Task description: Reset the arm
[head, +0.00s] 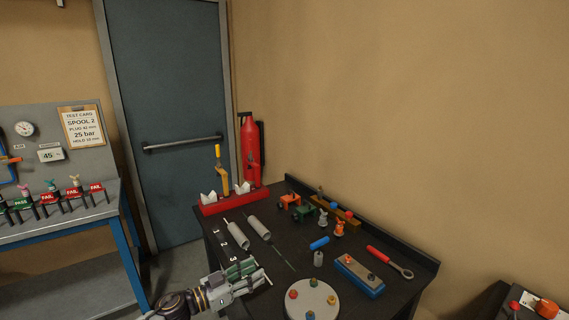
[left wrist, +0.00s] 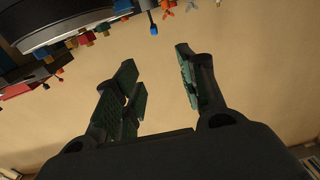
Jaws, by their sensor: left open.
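My left gripper (head: 257,277) comes in low in the head view, at the front left edge of the dark table (head: 290,253). Its jaws are open, with green pads on the fingers. In the left wrist view the two fingers of the left gripper (left wrist: 160,80) stand apart with nothing between them. Behind them is the plain tan wall, and table items show upside down along the top. My right gripper is in neither view.
The table holds a round pale tray (head: 312,287) with coloured knobs, a blue block (head: 359,277), a red-handled wrench (head: 390,261), grey cylinders and a red stand (head: 235,203). A fire extinguisher (head: 250,150) is behind. A blue-framed bench (head: 60,220) stands left.

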